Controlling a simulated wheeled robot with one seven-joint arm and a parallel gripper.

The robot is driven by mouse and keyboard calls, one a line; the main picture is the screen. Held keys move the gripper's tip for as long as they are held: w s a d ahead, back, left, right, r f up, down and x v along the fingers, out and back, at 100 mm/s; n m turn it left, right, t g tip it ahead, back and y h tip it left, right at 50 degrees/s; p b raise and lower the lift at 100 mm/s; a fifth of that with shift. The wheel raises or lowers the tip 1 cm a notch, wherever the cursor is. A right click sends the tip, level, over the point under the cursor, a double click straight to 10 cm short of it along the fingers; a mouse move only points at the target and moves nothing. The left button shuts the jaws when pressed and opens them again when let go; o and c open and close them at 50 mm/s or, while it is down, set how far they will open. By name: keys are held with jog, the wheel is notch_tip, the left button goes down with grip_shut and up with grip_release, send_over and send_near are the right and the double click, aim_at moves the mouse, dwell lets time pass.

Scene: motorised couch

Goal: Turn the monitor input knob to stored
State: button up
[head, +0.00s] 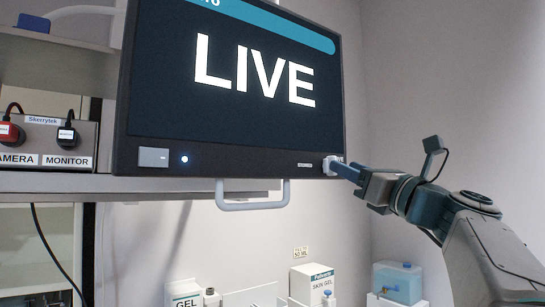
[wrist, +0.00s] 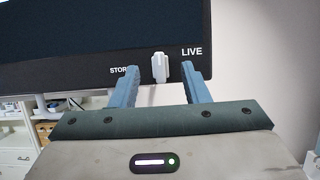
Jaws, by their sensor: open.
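The monitor (head: 235,85) hangs at the centre of the head view, its screen reading LIVE. Its white input knob (wrist: 159,68) is on the lower right bezel, between a partly hidden STORED label (wrist: 118,70) on the left and a LIVE label (wrist: 191,51) on the right. The knob's grip stands nearly upright in the wrist view. My gripper (wrist: 158,74) is open, with one blue finger on each side of the knob. A gap shows on the left; the right finger is closer. In the head view my gripper (head: 345,171) reaches the bezel from the right.
A grey handle (head: 252,205) hangs under the monitor. A panel (head: 45,140) with CAMERA and MONITOR plugs is at the left. Bare wall is behind my arm.

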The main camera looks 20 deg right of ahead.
jog(key=x, duration=0.4)
jog(key=shift+p, duration=0.4)
grip_shut()
